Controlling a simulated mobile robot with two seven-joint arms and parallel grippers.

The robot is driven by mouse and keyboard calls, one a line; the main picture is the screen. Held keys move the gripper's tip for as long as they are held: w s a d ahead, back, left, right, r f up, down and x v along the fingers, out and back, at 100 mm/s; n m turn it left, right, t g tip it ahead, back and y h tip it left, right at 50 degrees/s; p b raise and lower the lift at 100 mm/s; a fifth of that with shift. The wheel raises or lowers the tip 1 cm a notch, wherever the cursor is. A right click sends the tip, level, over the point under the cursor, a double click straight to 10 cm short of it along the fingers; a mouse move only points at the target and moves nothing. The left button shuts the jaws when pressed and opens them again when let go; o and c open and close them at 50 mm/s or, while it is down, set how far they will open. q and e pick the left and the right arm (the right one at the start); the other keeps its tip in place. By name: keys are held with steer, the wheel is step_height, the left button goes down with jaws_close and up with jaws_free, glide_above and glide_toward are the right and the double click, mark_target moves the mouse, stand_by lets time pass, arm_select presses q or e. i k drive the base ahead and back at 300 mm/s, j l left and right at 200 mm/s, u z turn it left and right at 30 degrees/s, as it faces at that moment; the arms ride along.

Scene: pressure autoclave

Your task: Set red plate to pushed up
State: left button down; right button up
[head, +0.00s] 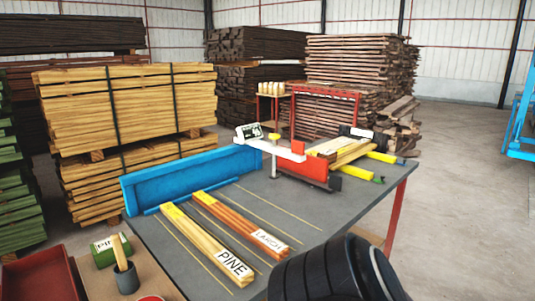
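A red plate (304,171) stands upright on the far part of the grey table, below and beside a white bar (276,149) with a small red end piece (298,147). A black block sits at the plate's right end. The plate's exact travel and how it joins the bar are too small to tell. A yellow knob (274,137) tops a post at the bar, and a small display (249,132) stands at its left end. Neither gripper shows. A black ribbed part, likely of my arm, covers the table's near right corner.
The grey table (325,207) carries a blue fence (190,177), a pine bundle (208,246) and a larch bundle (240,224). Yellow-ended pieces (381,157) lie behind the red plate. A red tray (40,276) and dark cup (126,278) are near left. Timber stacks stand behind; the right floor is clear.

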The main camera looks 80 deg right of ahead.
mark_target(313, 172)
steer(key=z, duration=2.8)
steer(key=u, duration=0.55)
steer(key=l+u, duration=0.4)
steer(key=i+l+u, duration=0.1)
steer(key=l+u, duration=0.15)
steer(key=u, duration=0.15)
steer(key=k+l+u, duration=0.1)
steer(key=l+u, duration=0.3)
steer(key=l, duration=0.35)
steer(key=l+u, duration=0.1)
steer(key=l, duration=0.3)
steer(key=k+l, duration=0.15)
steer(key=l, duration=0.25)
steer(key=l+u, duration=0.15)
steer(key=l, duration=0.25)
steer(key=k+l+u, duration=0.1)
steer(key=l, duration=0.3)
steer(key=k, duration=0.05)
